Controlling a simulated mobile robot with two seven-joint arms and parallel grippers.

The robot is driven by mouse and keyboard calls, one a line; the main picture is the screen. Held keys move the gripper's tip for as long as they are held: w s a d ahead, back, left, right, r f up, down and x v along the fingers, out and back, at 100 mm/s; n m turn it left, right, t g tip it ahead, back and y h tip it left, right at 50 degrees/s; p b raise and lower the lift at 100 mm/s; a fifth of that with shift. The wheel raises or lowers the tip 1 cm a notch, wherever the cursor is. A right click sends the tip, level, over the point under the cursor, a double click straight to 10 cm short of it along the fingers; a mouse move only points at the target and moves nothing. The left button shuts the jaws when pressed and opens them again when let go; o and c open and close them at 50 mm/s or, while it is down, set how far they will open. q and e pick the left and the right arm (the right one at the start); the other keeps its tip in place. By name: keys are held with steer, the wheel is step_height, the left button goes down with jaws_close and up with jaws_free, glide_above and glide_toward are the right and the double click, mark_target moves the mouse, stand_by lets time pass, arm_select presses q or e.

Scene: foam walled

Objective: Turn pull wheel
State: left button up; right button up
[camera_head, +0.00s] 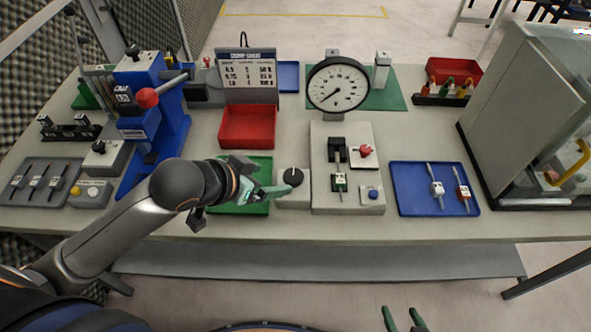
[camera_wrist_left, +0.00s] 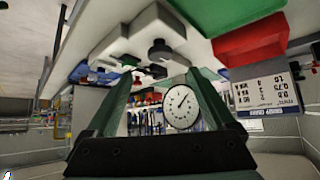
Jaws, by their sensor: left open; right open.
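A dark round knob (camera_head: 293,176), which looks like the wheel, sits on a small white block (camera_head: 292,198) near the table's front edge. My left gripper (camera_head: 274,188) is just left of it, fingers pointing at it. In the left wrist view the knob (camera_wrist_left: 160,50) shows beyond the open, empty fingers (camera_wrist_left: 160,75); whether a fingertip touches it I cannot tell. A round dial gauge (camera_head: 337,84) stands behind, also in the left wrist view (camera_wrist_left: 181,105). My right gripper (camera_head: 403,320) is open and empty at the bottom edge, below the table front.
Right of the block is a light panel (camera_head: 325,199) with a red knob (camera_head: 365,150). A blue press (camera_head: 150,125) is left; a blue tray (camera_head: 405,190) and grey cabinet (camera_head: 510,90) are right.

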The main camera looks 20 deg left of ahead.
mark_target(291, 177)
arm_select(q)
steer(key=x, duration=1)
steer(key=shift+w+d+f, duration=0.1)
steer(key=shift+w+f, duration=0.1)
steer(key=shift+f, duration=0.05)
steer(key=shift+c, duration=0.3)
steer(key=c, duration=1.3)
